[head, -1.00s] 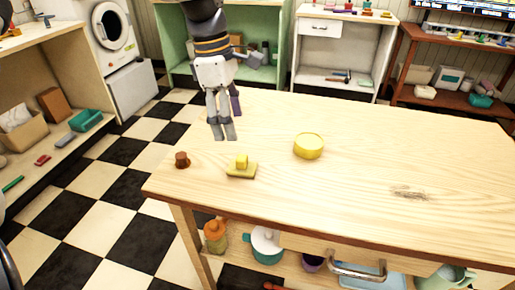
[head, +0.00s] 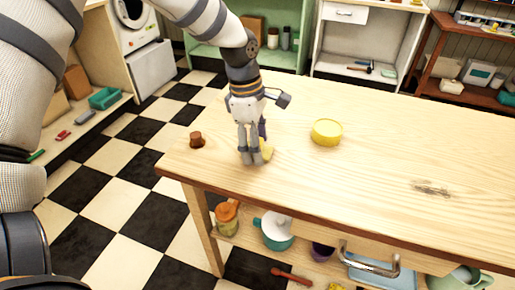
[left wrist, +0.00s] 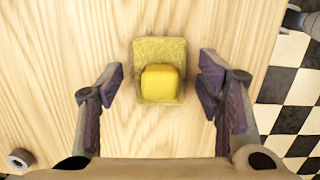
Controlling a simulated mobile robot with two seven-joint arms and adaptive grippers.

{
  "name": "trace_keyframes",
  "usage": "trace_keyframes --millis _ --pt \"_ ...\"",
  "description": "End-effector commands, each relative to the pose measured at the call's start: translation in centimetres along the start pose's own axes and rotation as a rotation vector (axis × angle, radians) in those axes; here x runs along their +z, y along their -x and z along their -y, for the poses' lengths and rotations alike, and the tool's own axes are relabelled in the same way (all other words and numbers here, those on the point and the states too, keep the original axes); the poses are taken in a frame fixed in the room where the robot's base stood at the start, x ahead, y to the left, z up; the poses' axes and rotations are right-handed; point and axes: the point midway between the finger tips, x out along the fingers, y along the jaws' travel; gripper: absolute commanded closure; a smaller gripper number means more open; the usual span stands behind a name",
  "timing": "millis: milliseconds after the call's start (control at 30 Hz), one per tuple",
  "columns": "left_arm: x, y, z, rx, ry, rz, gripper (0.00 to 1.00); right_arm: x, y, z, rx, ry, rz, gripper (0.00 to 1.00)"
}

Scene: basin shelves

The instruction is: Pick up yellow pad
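The yellow pad (left wrist: 158,52) lies flat on the wooden table and has a raised yellow block on top. In the head view the pad (head: 267,149) is mostly hidden behind my left gripper (head: 254,158). In the left wrist view my left gripper (left wrist: 164,88) is open, with one finger on each side of the pad's near part and clear gaps to both. The fingers do not touch the pad. My right gripper is not in view.
A round yellow container (head: 327,133) stands on the table to the right of the pad. A small brown object (head: 196,140) sits near the table's left edge. Pots and jars stand on the shelf below.

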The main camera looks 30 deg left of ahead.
Motion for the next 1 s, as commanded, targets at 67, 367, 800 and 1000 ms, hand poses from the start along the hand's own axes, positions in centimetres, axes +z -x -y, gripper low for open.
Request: trace_keyframes --millis 67,367,800,1000 --pt "0.0 0.0 0.0 0.0 0.0 0.0 0.64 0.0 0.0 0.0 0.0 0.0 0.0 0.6" --pt "0.0 0.0 0.0 -0.001 0.0 -0.001 0.82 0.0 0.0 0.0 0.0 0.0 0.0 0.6" --pt "1.7 6.9 2.3 0.015 -0.005 0.001 0.82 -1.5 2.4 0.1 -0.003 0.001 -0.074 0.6" --pt "3.8 10.9 7.8 0.013 -0.004 0.0 0.82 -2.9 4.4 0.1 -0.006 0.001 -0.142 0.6"
